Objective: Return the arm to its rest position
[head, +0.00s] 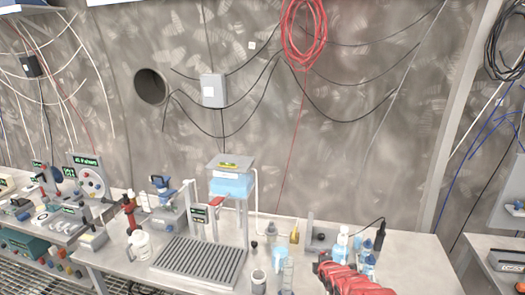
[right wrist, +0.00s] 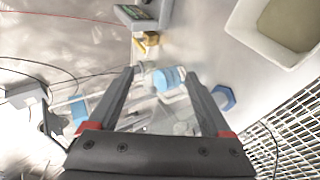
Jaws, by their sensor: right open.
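My right gripper (head: 345,277) with its red arm shows at the lower edge of the head view, over the front of the bench. In the right wrist view its two dark fingers (right wrist: 161,76) are spread apart and nothing is held between them. A clear bottle with a blue band (right wrist: 168,78) appears beyond the fingertips; its distance from them is hard to judge. In the head view, clear and blue bottles (head: 342,243) stand just behind the right gripper. My left gripper is not in view.
A grey ribbed rack (head: 200,262) and a stand with a blue container (head: 231,186) occupy the bench middle. A clear cylinder (head: 287,275) stands left of the right gripper. A pale bin (right wrist: 262,45) and wire mesh (right wrist: 290,125) show in the wrist view. The bench's right end (head: 425,265) is clear.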

